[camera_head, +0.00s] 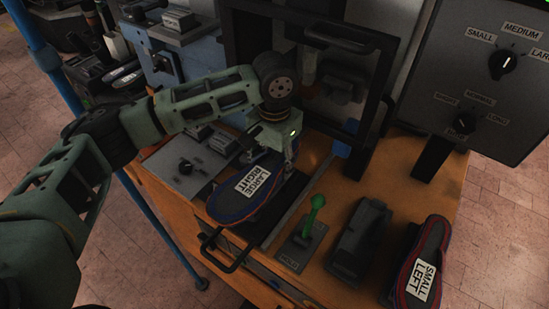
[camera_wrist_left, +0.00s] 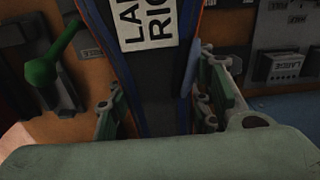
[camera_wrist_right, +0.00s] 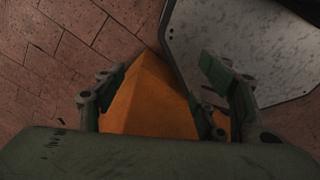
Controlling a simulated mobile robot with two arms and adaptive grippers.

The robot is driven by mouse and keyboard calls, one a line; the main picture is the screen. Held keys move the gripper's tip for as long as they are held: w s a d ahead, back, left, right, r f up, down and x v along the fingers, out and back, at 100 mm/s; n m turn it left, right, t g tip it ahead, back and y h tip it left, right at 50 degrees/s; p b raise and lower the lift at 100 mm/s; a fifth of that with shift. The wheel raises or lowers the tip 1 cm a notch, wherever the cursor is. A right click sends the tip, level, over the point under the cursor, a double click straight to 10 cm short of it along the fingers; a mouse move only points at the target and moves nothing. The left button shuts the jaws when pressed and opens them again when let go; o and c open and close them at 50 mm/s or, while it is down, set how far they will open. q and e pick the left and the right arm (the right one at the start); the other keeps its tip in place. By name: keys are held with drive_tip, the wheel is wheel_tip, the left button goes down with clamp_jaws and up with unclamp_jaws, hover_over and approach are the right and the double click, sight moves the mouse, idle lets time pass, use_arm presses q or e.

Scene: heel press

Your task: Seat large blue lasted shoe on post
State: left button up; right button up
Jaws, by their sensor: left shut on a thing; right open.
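The large blue lasted shoe (camera_head: 229,204), labelled LARGE RIGHT, lies sole up over a dark sliding carriage with a looped handle (camera_head: 226,262). My left gripper (camera_head: 287,158) is shut on its narrow rear end. In the left wrist view the shoe (camera_wrist_left: 150,95) stands between the two fingers of this gripper (camera_wrist_left: 160,112). The post is not visible; I cannot tell whether the shoe touches it. My right gripper (camera_wrist_right: 160,85) is open and empty in the right wrist view, above an orange bench corner (camera_wrist_right: 150,100).
A green lever (camera_head: 315,204) stands right of the carriage, with a dark block (camera_head: 359,238) beside it. A SMALL LEFT shoe (camera_head: 424,262) lies at the right bench edge. The dark press frame (camera_head: 383,75) rises behind. A panel with dials (camera_head: 478,100) stands at the right.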

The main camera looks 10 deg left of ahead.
use_arm(q)
drive_tip(key=shift+w, duration=0.1)
use_arm(e)
drive_tip(key=shift+s, duration=0.3)
use_arm(q)
drive_tip(key=shift+f, duration=0.6)
use_arm(e)
drive_tip(key=shift+r, duration=0.2)
idle(0.4)
use_arm(q)
drive_tip(key=o, duration=1.5)
drive_tip(key=shift+f, duration=0.1)
wheel_tip(320, 180, up, 12)
drive_tip(key=shift+r, duration=0.1)
